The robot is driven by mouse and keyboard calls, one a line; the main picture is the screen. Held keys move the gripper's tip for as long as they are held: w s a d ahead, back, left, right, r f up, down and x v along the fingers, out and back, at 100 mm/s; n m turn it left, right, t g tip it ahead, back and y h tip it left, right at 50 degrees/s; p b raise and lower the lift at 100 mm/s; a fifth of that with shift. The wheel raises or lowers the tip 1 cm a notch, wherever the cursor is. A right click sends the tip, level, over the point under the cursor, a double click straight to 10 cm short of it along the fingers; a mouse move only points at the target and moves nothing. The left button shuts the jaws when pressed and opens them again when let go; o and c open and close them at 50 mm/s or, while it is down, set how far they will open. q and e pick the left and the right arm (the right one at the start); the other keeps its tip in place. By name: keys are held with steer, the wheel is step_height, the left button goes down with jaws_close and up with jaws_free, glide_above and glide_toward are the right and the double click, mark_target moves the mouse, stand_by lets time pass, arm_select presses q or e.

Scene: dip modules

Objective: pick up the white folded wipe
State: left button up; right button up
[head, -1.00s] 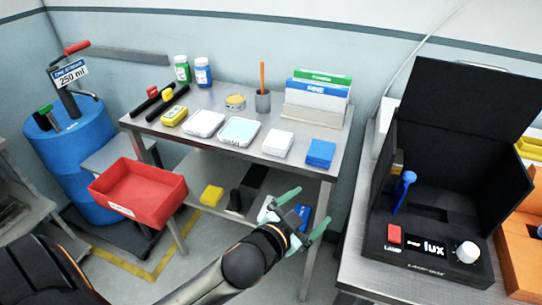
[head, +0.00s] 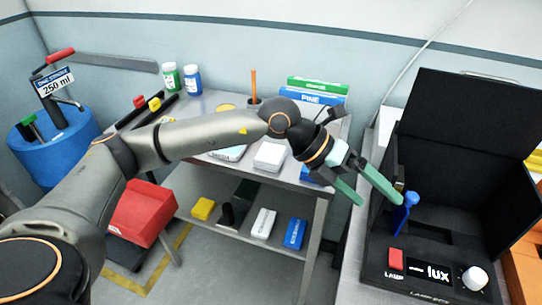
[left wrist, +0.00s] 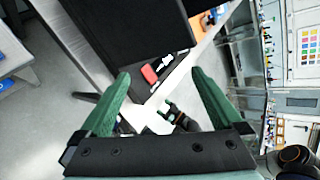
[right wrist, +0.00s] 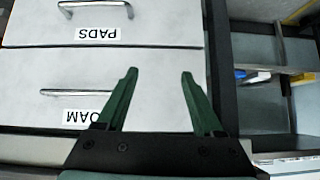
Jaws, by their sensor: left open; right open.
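In the head view, a flat white folded piece (head: 269,156), which looks like the white folded wipe, lies on the metal table top near its front edge. My left arm passes over the table just behind it. My left gripper (head: 381,201) is to its right, past the table's right end and close to the black lamp box; it is open and empty. Its open fingers also show in the left wrist view (left wrist: 159,72). My right gripper (right wrist: 159,73) is open and empty in front of drawer fronts; it does not show in the head view.
A blue piece (head: 310,177) beside the white one is partly hidden by my left wrist. The lamp box (head: 420,270) with a blue-handled tool (head: 405,212) stands right. Yellow, white (head: 263,223) and blue packs lie on the lower shelf. A red bin (head: 142,215) hangs left.

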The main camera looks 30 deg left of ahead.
arm_select(q)
steer(key=w+a+n+t+y, duration=0.1)
steer(key=w+a+y, duration=0.15)
steer(key=a, duration=0.35)
steer(key=w+a+y, duration=0.2)
steer(key=a+y, duration=0.1)
steer(key=a, duration=0.3)
steer(key=n+y, duration=0.3)
steer(key=y, duration=0.3)
glide_toward(270, 152)
steer(key=x, duration=0.3)
steer(key=shift+d+f+p, duration=0.1)
steer(key=shift+f+p, duration=0.2)
steer(key=shift+p, duration=0.1)
steer(key=p+x, duration=0.1)
steer(key=x, duration=0.4)
steer(key=shift+w+f, duration=0.25)
steer(key=shift+f, duration=0.05)
steer(key=c, duration=1.1)
steer(key=shift+r, duration=0.15)
